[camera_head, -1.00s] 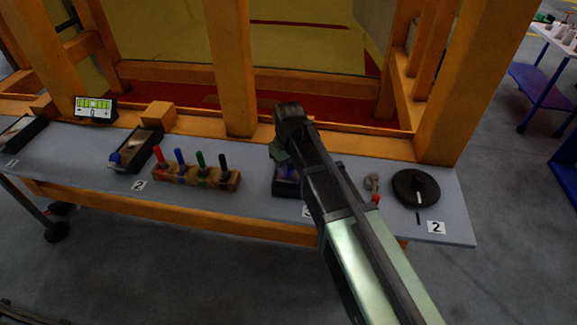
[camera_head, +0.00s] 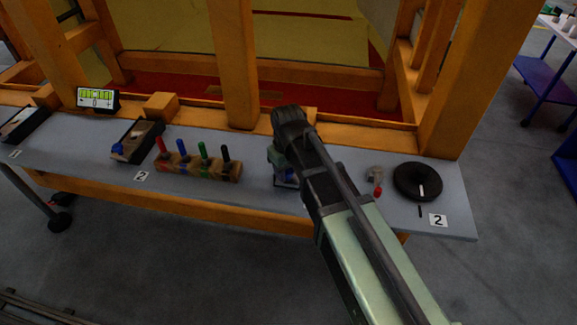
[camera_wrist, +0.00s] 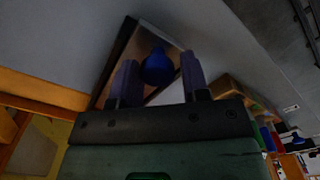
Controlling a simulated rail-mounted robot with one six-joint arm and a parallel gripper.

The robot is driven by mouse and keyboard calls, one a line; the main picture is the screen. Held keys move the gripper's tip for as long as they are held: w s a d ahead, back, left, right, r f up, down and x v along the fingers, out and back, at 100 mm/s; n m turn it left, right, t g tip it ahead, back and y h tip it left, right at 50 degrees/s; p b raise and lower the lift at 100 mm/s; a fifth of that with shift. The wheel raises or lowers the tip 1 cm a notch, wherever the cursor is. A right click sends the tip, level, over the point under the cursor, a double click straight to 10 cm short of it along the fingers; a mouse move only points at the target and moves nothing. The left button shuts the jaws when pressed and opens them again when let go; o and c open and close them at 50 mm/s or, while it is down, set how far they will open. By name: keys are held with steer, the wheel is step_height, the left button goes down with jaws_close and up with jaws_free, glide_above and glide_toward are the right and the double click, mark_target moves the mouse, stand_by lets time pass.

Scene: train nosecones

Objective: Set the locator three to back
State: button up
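The locator under my gripper is a dark-framed box (camera_wrist: 113,62) with a blue knob (camera_wrist: 158,68) on its light inner face. In the wrist view, my gripper (camera_wrist: 160,80) has its two purple-grey fingers apart, one on each side of the knob. Whether they touch it is unclear. In the head view, my arm hides most of this locator; a blue part and some dark frame show beside the wrist, and its number is hidden. Another locator (camera_head: 138,140) with a blue knob, near a label 2, stands farther left.
A wooden block (camera_head: 205,171) with red, blue, green and black handles stands left of my wrist. A black dial (camera_head: 417,181) and a small red-tipped part (camera_head: 376,180) are to the right. Orange posts (camera_head: 233,65) rise behind the grey bench (camera_head: 75,150).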

steer(key=shift+o, duration=1.4)
step_height(320, 180, up, 11)
steer(key=p, duration=1.1)
steer(key=shift+f, duration=0.1)
steer(key=s+d+f+m+b, duration=0.2)
steer(key=s+d+m+b, duration=0.1)
steer(key=d, duration=0.6)
steer(key=s+d+f+m+b, duration=0.3)
steer(key=s+d, duration=0.3)
steer(key=d, duration=0.3)
steer(key=shift+s+f+m, duration=0.25)
steer(key=shift+f+m, duration=0.1)
steer(key=shift+m, duration=0.15)
